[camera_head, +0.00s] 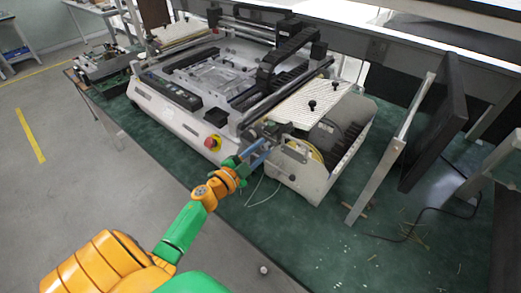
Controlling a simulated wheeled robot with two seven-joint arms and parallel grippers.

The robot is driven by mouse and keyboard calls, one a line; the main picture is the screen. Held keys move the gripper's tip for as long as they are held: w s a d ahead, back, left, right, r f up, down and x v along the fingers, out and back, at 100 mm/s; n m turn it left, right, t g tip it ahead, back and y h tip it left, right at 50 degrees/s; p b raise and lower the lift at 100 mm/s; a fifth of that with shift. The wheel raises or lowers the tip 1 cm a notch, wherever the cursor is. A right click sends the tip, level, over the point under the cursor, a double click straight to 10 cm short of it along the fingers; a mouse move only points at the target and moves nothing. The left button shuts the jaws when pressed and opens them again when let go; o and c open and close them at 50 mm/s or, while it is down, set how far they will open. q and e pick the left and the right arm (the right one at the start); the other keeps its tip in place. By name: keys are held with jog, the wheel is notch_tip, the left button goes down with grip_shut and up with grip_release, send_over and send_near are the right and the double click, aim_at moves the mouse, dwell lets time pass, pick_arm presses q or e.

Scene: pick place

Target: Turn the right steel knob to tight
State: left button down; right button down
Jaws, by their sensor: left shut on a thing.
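My left gripper (258,155) reaches in from the lower left on its orange and green arm. Its bluish fingers are shut at the front corner of the machine (165,117), on a small steel knob among metal fittings. The knob is mostly hidden by the fingers and too small to tell its angle. My right gripper is not in view.
A red emergency button (211,142) sits just left of my gripper. A side unit (338,135) with a perforated plate and black knobs stands to the right. A dark monitor (433,125) on a metal frame stands further right. The green bench top (300,235) is mostly clear in front.

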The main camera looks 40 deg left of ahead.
pick_arm(q)
jog(key=shift+m, duration=0.3)
jog(key=m+b, duration=0.1)
jog(key=m, duration=0.2)
jog(key=shift+f, duration=0.1)
jog(key=shift+m+b, duration=0.55)
jog(key=shift+m, duration=1.55)
jog(key=c, duration=0.6)
grip_release()
